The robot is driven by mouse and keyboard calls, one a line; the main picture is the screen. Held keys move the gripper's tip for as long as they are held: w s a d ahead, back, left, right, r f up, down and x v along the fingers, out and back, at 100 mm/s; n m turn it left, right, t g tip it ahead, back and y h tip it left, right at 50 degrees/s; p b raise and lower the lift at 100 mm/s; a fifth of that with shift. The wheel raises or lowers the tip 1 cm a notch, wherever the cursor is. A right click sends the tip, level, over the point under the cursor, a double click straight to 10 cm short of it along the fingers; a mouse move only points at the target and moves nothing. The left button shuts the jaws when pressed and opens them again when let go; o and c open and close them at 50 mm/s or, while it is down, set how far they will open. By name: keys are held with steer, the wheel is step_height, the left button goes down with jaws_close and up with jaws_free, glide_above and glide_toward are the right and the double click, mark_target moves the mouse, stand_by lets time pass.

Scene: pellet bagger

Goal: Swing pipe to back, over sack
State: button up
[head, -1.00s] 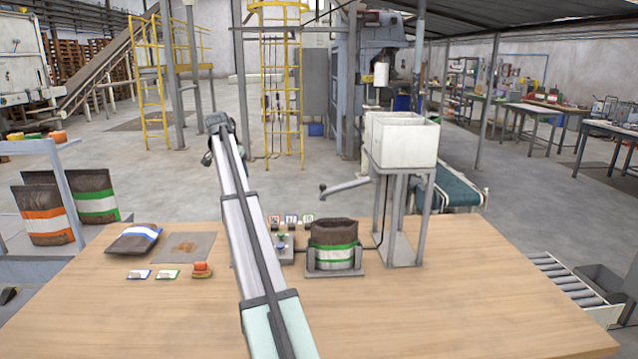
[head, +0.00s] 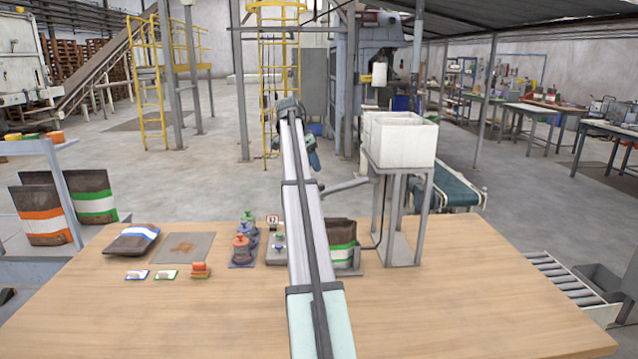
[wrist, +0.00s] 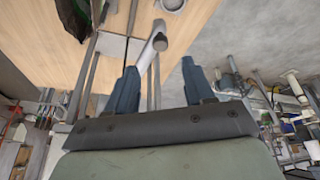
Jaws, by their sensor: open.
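The grey pipe (head: 346,185) juts left from the white hopper (head: 402,140). Its free end is hidden behind my arm in the head view. In the wrist view the pipe (wrist: 147,58) shows with its rounded end up between the lines of my fingers. My gripper (wrist: 159,66) is open; I cannot tell whether it touches the pipe. In the head view my gripper (head: 313,154) is small, above and left of the pipe. The open sack (head: 342,234) with green and white bands stands upright in a holder on the table, partly covered by my arm.
A brown sack with a blue and white band (head: 133,238) lies at the table's left. The hopper stand's legs (head: 402,225) rise right of the sack. The table's front is mostly clear.

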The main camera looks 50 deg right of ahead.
mark_target(320, 185)
steer(key=x, duration=0.8)
steer(key=shift+f, duration=0.2)
steer(key=shift+c, duration=0.3)
jaws_close()
